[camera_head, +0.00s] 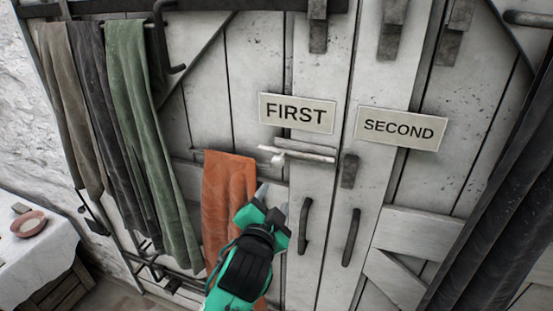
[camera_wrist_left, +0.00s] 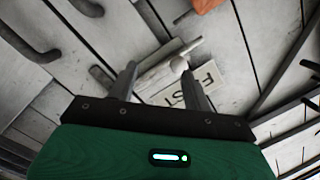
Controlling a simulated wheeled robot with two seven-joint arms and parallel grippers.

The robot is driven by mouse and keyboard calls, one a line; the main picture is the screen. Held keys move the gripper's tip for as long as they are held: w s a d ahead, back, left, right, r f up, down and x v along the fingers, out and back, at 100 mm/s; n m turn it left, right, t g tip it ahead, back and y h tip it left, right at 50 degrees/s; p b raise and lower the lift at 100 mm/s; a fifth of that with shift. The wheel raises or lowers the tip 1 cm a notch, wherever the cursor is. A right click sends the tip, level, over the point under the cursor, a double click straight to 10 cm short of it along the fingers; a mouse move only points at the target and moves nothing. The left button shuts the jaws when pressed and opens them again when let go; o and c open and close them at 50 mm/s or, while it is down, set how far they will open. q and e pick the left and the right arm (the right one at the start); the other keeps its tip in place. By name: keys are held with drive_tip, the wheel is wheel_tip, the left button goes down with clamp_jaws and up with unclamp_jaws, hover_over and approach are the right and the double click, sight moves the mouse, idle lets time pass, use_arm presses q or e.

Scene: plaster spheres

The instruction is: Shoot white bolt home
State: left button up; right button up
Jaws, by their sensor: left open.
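The white bolt (camera_head: 308,155) is a pale horizontal bar on the grey-white plank door, just under the FIRST sign (camera_head: 297,113). Its white knob (camera_head: 277,159) sticks out near its left end. The right end lies near the seam between the door leaves. My left gripper (camera_head: 273,198) is open and empty, below and slightly left of the knob, with fingers pointing up toward the door. In the left wrist view, the knob (camera_wrist_left: 179,64) shows near one fingertip, and the bolt bar (camera_wrist_left: 172,54) lies beyond the open fingers (camera_wrist_left: 158,80). My right gripper is out of view.
An orange cloth (camera_head: 226,185) hangs just left of my gripper. Dark handles (camera_head: 304,226) (camera_head: 351,238) stand out to its right. The SECOND sign (camera_head: 401,128) is on the right. Green and grey cloths (camera_head: 140,120) hang at left. A clothed table (camera_head: 30,255) with a bowl stands lower left.

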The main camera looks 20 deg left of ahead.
sight(279, 158)
use_arm(q)
wheel_tip(279, 158, up, 4)
drive_tip(key=s, duration=0.1)
drive_tip(key=shift+t, duration=0.3)
drive_tip(key=w+p, duration=0.1)
drive_tip(key=w, duration=0.3)
drive_tip(key=w+a+p, duration=0.1)
drive_tip(key=w+p, duration=0.1)
drive_tip(key=w, duration=0.2)
drive_tip(key=w+a+p, duration=0.1)
drive_tip(key=w+p, duration=0.1)
drive_tip(key=w, duration=0.2)
drive_tip(key=shift+w+a+f, duration=0.1)
drive_tip(key=shift+w+f, duration=0.1)
drive_tip(key=shift+w, duration=0.35)
